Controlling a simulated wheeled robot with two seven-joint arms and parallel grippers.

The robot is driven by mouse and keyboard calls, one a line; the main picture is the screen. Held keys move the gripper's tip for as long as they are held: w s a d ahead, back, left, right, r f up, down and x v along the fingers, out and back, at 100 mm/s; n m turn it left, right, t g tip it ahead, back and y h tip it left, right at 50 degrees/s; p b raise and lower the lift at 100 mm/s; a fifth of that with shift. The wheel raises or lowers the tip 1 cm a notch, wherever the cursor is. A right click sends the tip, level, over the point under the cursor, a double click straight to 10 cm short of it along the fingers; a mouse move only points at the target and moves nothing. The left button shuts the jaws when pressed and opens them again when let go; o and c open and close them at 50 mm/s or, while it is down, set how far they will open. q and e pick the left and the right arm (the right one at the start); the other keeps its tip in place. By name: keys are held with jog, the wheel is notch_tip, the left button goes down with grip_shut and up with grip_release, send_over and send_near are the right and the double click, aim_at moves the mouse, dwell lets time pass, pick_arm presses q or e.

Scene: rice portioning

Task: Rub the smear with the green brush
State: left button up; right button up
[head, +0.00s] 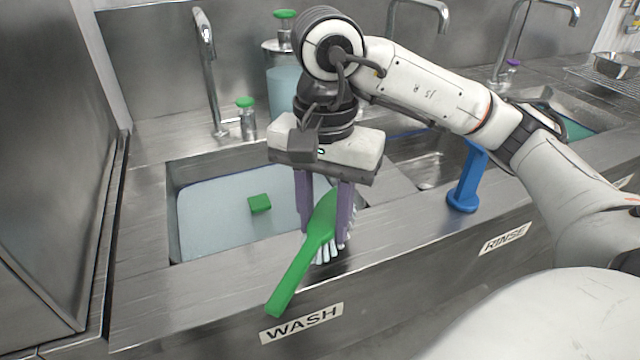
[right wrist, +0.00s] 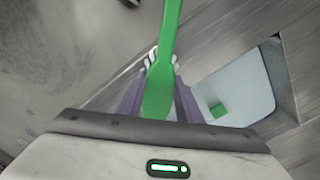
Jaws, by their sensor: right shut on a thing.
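The green brush (head: 295,268) has a long flat handle and white bristles that point down. My right gripper (head: 325,232) is shut on the brush at its head, with a purple finger on each side. The handle slants down to the left past the counter's front edge, above the WASH label. The brush also shows in the right wrist view (right wrist: 161,75) between the purple fingers (right wrist: 158,95). The bristles are at or just above the steel counter rim; I cannot tell whether they touch. I cannot make out a smear in either view. My left gripper is not in view.
The wash basin (head: 172,215) holds pale water with a green block (head: 260,203) in it. A blue upright tool (head: 467,180) stands on the counter to the right. Faucets (head: 208,70) and a green-capped bottle (head: 246,118) are behind the basin. The counter left of the brush is clear.

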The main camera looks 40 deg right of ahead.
jog(key=shift+r+p, duration=1.1)
jog(key=shift+r, duration=0.55)
jog(key=shift+f, duration=0.1)
